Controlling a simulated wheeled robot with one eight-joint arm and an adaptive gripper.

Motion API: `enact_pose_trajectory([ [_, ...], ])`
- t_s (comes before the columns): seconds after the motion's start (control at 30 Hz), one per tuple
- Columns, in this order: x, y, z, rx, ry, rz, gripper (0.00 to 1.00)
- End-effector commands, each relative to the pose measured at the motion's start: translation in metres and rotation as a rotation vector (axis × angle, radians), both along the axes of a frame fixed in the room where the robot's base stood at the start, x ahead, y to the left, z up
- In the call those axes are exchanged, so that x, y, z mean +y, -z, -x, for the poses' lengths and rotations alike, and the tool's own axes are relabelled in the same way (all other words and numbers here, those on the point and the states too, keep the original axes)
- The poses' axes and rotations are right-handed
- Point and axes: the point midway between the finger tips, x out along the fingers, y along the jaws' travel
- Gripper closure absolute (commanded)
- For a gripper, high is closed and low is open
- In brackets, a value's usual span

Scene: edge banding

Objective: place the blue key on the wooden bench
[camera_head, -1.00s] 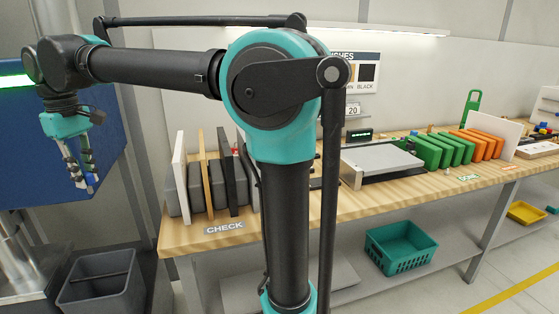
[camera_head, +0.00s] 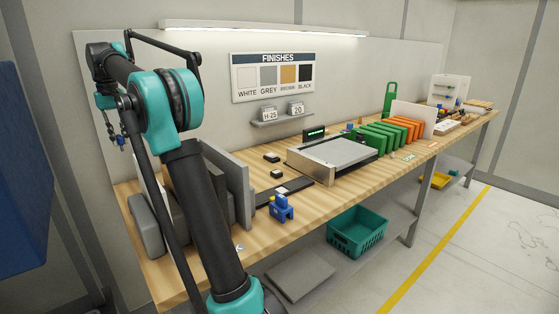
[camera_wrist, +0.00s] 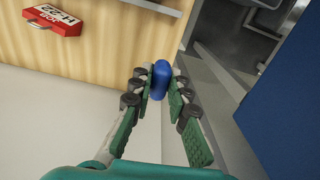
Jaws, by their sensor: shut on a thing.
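My gripper (camera_wrist: 162,95) is shut on the blue key (camera_wrist: 161,78), which shows as a rounded blue piece between the fingertips in the wrist view. In the head view my gripper (camera_head: 121,140) hangs at the left, and a small bit of blue shows at its tips. The wooden bench (camera_head: 325,200) runs from the near left to the far right. Its light wood (camera_wrist: 105,50) also shows in the upper left of the wrist view, and the key appears just off its edge there.
Grey panels (camera_head: 238,185) stand at the bench's left end, beside my arm. A blue tool with yellow (camera_head: 281,209) and a grey-topped machine (camera_head: 332,155) sit along it. A red labelled object (camera_wrist: 55,20) shows in the wrist view. Bare wood lies along the front edge.

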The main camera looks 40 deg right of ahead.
Motion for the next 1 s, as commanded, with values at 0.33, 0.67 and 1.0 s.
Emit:
enact_pose_trajectory([
  [0.33, -0.029, 0.003, -0.014, 0.000, 0.057, 0.000, 1.00],
  [0.67, -0.029, 0.058, -0.013, 0.000, 0.056, 0.000, 1.00],
  [1.0, -0.028, 0.138, -0.013, 0.000, 0.056, 0.000, 1.00],
])
